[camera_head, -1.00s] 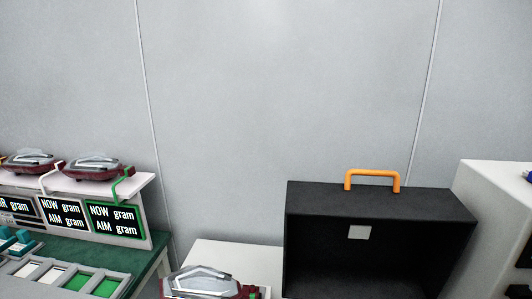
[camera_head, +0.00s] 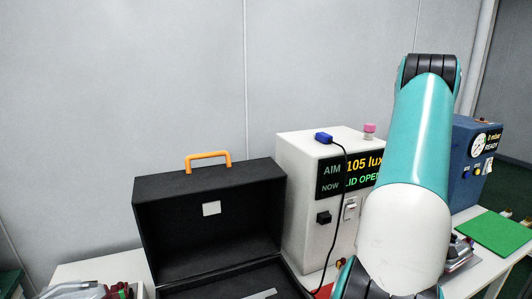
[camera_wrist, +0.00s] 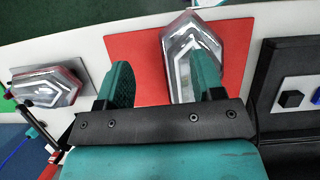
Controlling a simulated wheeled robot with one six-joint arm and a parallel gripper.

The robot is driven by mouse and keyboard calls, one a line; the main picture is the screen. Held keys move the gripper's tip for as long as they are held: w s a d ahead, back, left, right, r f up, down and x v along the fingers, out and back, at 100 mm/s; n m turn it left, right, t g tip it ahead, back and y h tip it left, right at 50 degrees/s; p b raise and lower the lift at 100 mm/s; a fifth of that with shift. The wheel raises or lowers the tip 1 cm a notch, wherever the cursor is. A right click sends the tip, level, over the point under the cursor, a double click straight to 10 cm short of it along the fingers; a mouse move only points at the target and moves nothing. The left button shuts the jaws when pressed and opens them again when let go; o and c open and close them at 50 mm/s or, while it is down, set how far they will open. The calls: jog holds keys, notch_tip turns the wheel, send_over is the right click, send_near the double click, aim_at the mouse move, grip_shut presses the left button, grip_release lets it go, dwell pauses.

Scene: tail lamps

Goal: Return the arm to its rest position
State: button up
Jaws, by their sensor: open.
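My arm (camera_head: 415,150), teal and white, stands raised at the right of the head view; its gripper end is not visible there. In the wrist view my gripper (camera_wrist: 162,82) shows two teal fingers spread apart with nothing held between them. Beyond the fingers a silver-and-red tail lamp (camera_wrist: 181,45) lies on a red mat (camera_wrist: 130,52). The right finger overlaps the lamp in the picture; I cannot tell how far apart they are. A second tail lamp (camera_wrist: 45,86) lies to the left on a grey piece.
An open black case (camera_head: 170,220) with an orange handle (camera_head: 207,160) stands left of a white tester (camera_head: 302,190) reading "LID OPEN". A black cable hangs down the tester's front. A blue machine (camera_head: 466,190) reading "READY" and a green mat (camera_head: 495,232) are at the right.

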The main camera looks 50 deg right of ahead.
jog(key=w+a+r+n+t, duration=0.1)
jog(key=w+a+r, duration=0.35)
jog(key=w, duration=0.45)
jog(key=w+a+r+n+t+h, duration=0.1)
jog(key=w+a+r+n, duration=0.15)
jog(key=w+a, duration=0.4)
jog(key=w+a+r+n+t, duration=0.1)
jog(key=w+a+r, duration=0.25)
jog(key=w, duration=0.65)
jog(key=w+a+r+n+t+y, duration=0.15)
jog(key=a+r, duration=0.35)
jog(key=a, duration=0.7)
jog(key=w+a+r+n, duration=0.1)
jog(key=a+r+n, duration=0.25)
jog(key=a, duration=0.75)
jog(key=s+a+r+n+y, duration=0.2)
jog(key=s+a+r, duration=0.2)
jog(key=s+a, duration=0.4)
jog(key=a, duration=0.3)
jog(key=shift+s+r+g, duration=0.1)
jog(key=shift+g, duration=0.15)
